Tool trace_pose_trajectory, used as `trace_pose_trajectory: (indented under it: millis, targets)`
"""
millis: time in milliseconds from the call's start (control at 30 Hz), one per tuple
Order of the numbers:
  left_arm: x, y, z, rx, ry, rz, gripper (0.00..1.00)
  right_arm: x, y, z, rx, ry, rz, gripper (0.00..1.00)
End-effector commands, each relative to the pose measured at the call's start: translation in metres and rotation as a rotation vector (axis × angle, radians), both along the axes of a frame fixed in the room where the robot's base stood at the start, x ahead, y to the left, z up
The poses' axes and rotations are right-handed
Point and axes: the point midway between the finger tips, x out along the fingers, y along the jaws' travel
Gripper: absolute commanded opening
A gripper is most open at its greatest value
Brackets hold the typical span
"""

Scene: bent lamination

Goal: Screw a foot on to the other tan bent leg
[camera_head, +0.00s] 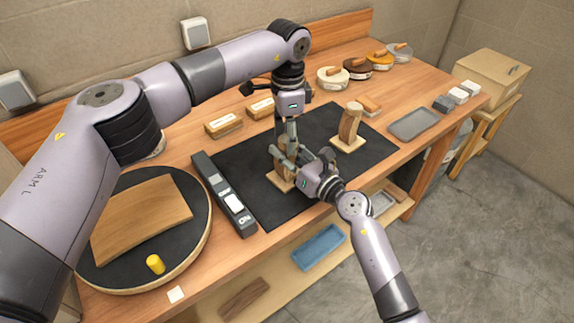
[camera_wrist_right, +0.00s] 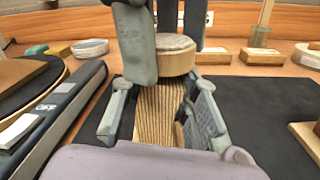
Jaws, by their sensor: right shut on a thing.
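A tan bent leg (camera_wrist_right: 157,115) with striped laminated layers stands on a pale base (camera_head: 280,182) on the black mat. My right gripper (camera_wrist_right: 162,112) is shut on this leg, one finger on each side. A round wooden foot (camera_wrist_right: 176,58) with a grey top sits at the leg's upper end; whether its thread is engaged is hidden. My left gripper (camera_head: 287,138) points down from above, its fingers around the foot in the wrist view; I cannot tell whether they press on it.
The black mat (camera_head: 245,160) has free room around the legs. A long dark switch box (camera_head: 225,195) and a turntable (camera_head: 200,245) with a curved wood panel lie left. Wooden blocks (camera_head: 223,124) sit behind, a grey tray (camera_head: 414,123) to the right, round tins (camera_head: 332,78) at the back.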

Motion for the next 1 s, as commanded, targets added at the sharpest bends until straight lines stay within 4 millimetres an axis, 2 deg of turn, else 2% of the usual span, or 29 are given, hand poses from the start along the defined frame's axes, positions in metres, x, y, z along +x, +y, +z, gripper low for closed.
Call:
trace_pose_trajectory:
  millis: [33, 600, 700, 867, 1000]
  targets:
    - [0.0000, 0.0000, -0.0001, 0.000, 0.000, 0.000, 0.41, -0.0020, 0.0021, -0.0049, 0.001, 0.012, 0.006, 0.00]
    - [0.0002, -0.0001, 0.0001, 0.000, -0.001, 0.000, 0.03, -0.0024, 0.0021, -0.0056, 0.001, 0.013, 0.007, 0.00]
    - [0.0002, -0.0001, 0.0001, 0.000, 0.000, -0.016, 0.03, -0.0024, 0.0022, -0.0057, 0.000, 0.014, 0.007, 0.00]
    - [0.0004, -0.0001, 0.0001, -0.003, 0.002, -0.193, 0.03, -0.0024, 0.0022, -0.0058, 0.000, 0.014, 0.007, 0.00]
    - [0.0009, -0.0002, -0.0001, -0.006, 0.006, -0.464, 0.03, -0.0024, 0.0022, -0.0059, 0.000, 0.014, 0.007, 0.00]
